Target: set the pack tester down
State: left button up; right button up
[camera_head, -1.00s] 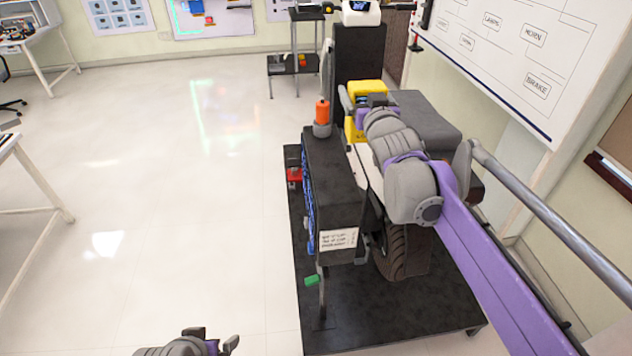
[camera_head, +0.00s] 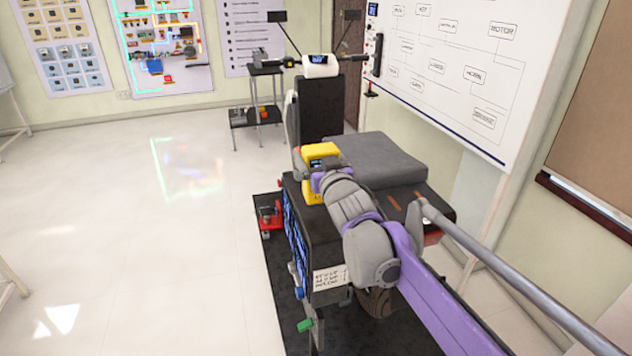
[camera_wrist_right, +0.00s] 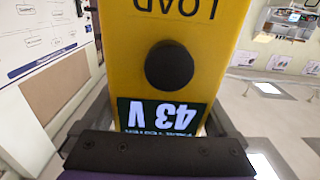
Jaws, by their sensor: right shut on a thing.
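The yellow pack tester (camera_head: 321,151) is in the fingers of my right gripper (camera_head: 322,178), over the dark box at the left side of the chassis rig. In the right wrist view, the pack tester (camera_wrist_right: 214,45) fills the middle, with a black knob, upside-down "LOAD" lettering and a display reading 43 V. The fingers of my right gripper (camera_wrist_right: 160,112) are on either side of it. Its underside is hidden, so I cannot tell whether it touches the box top (camera_head: 316,222). My left gripper is out of view.
A grey seat-like block (camera_head: 372,160) lies right of the tester, and a dark upright panel (camera_head: 320,108) stands behind. A red item (camera_head: 270,216) sits on the rig's base (camera_head: 277,268). A wiring board (camera_head: 455,70) stands to the right. The floor at left is clear.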

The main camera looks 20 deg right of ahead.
jog(key=shift+f, duration=2.4)
jog(key=shift+f, duration=0.1)
jog(key=o, duration=1.5)
jog(key=shift+c, duration=0.2)
